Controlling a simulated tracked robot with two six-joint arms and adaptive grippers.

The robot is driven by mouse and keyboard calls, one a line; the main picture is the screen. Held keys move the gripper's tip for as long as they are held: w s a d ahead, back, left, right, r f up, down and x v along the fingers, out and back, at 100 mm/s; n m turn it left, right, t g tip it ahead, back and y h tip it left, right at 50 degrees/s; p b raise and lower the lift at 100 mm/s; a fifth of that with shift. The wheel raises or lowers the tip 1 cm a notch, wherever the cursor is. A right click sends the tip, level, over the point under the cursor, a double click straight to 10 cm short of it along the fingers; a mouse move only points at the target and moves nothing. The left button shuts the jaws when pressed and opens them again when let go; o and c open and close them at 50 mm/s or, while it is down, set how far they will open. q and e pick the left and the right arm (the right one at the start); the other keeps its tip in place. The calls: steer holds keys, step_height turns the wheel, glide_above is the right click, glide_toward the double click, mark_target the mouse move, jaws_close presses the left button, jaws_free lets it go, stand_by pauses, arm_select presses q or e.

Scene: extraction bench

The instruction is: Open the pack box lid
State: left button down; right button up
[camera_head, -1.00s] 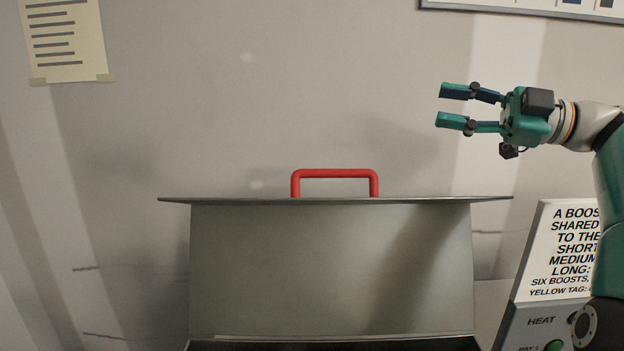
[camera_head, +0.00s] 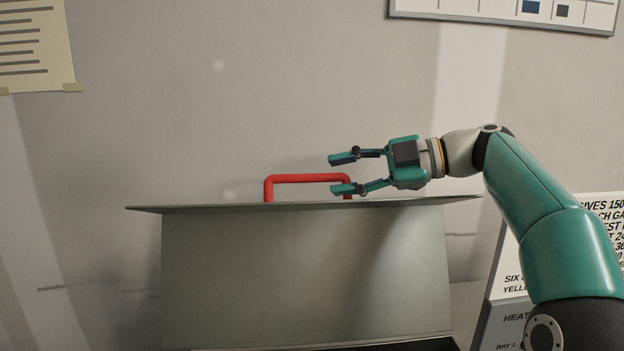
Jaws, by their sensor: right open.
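The pack box (camera_head: 300,275) is a grey box in the middle of the head view. Its flat lid (camera_head: 220,209) shows nearly edge-on along the top and overhangs both sides. A red bar handle (camera_head: 290,178) stands up from the lid. My right gripper (camera_head: 343,174) is open and comes from the right, fingers pointing left. Its fingertips overlap the handle's right end in the picture, the lower finger in front of the right post. I cannot tell whether they touch. The left gripper is out of view.
A sign panel (camera_head: 515,285) with black text stands right of the box, partly behind my right arm. A paper note (camera_head: 35,50) is taped to the wall at upper left. A framed board (camera_head: 480,12) hangs at upper right. The space above the lid's left half is clear.

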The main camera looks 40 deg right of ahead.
mark_target(330, 176)
steer(key=shift+p+x, duration=0.35)
steer(key=shift+x, duration=2.4)
jaws_close()
